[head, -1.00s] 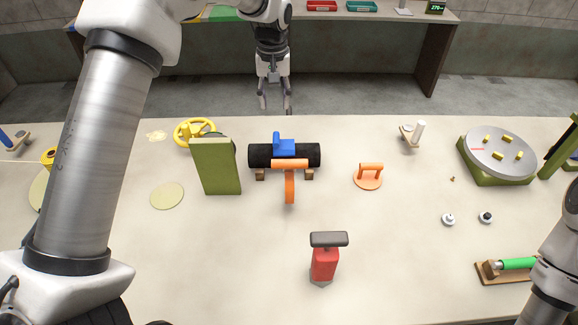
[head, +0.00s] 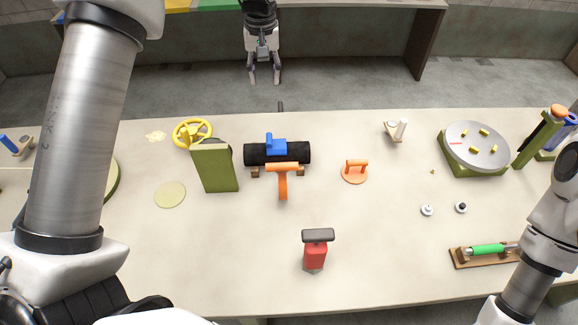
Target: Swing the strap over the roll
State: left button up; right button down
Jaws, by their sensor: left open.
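The roll (head: 300,153) is a black cylinder lying crosswise on small brown supports in the middle of the table. A blue block with a raised tab (head: 276,145) sits on top of it. The strap (head: 283,187) appears to be the orange piece at the roll's near side, with a crossbar at its top and a band hanging toward me. The band is not over the roll's top. My left gripper (head: 264,80) is open and empty, fingers pointing down, beyond the table's far edge behind the roll. My right gripper is out of view; only its arm shows at right.
A green upright block (head: 214,166) stands close left of the roll, with a yellow handwheel (head: 192,132) behind it. An orange handle on a disc (head: 354,172) is to the right. A red stamp-like object (head: 316,252) stands in front. A grey turntable (head: 477,147) is at far right.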

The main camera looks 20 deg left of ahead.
aim_at(281, 169)
jog(key=k+l, duration=0.65)
jog(key=k, duration=0.25)
